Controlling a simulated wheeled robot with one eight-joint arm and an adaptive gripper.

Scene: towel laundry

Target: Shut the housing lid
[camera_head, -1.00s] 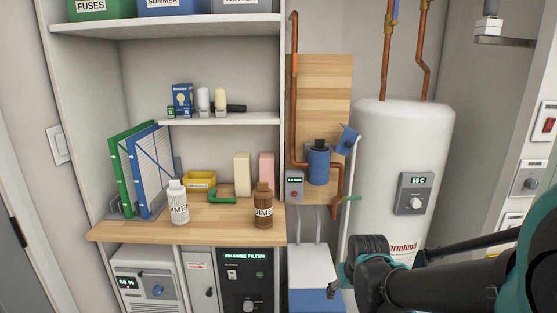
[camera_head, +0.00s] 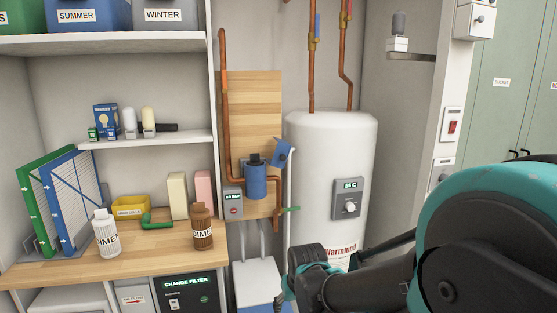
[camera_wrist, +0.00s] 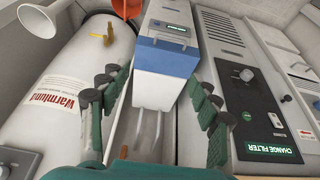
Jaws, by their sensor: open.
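A blue cylindrical housing (camera_head: 256,180) is mounted on the wooden wall panel in the head view. A black part stands up from its top. A tilted blue flap (camera_head: 283,152), which looks like its raised lid, sits at its upper right. My gripper (camera_head: 287,292) is low in front of the water heater, below and to the right of the housing, and touches neither. In the wrist view my gripper (camera_wrist: 155,115) has its two fingers wide apart, with nothing held. The housing and the flap cannot be made out there.
A white-and-blue box (camera_wrist: 168,55) lies beyond my fingers in the wrist view. The white water heater (camera_head: 330,150) stands right of the housing, with copper pipes (camera_head: 225,110) beside it. A wooden counter (camera_head: 150,252) with bottles is at the left.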

